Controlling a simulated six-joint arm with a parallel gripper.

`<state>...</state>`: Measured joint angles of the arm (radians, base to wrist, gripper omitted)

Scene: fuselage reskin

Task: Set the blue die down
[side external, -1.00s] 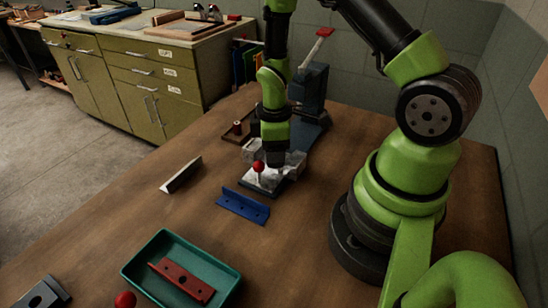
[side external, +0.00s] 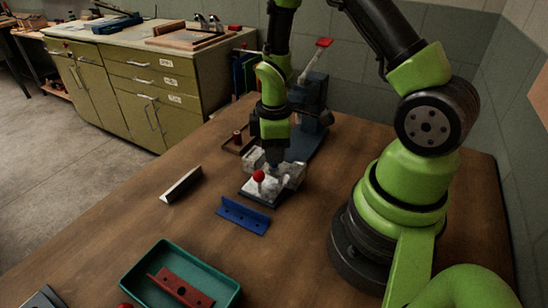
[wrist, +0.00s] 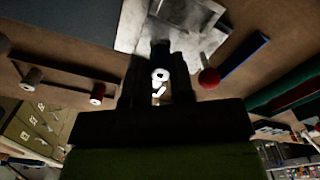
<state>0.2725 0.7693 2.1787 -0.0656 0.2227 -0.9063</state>
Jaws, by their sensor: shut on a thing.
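My gripper (side external: 273,158) points down just over a pale metal block (side external: 290,178) on a dark base plate. In the wrist view my gripper (wrist: 159,85) is shut, with a small dark piece (wrist: 160,50) at its fingertips. I cannot tell its colour or whether it is the blue die, nor whether it touches the block. A blue angled piece with holes (side external: 243,215) lies on the table in front of the base plate, apart from my gripper. It also shows in the wrist view (wrist: 245,60).
A red ball knob (side external: 258,176) stands up close beside my fingers. A green tray (side external: 228,282) holds a red angled piece (side external: 180,288). A grey angled piece (side external: 181,184) lies to the left. A press-like tool (side external: 312,105) stands behind.

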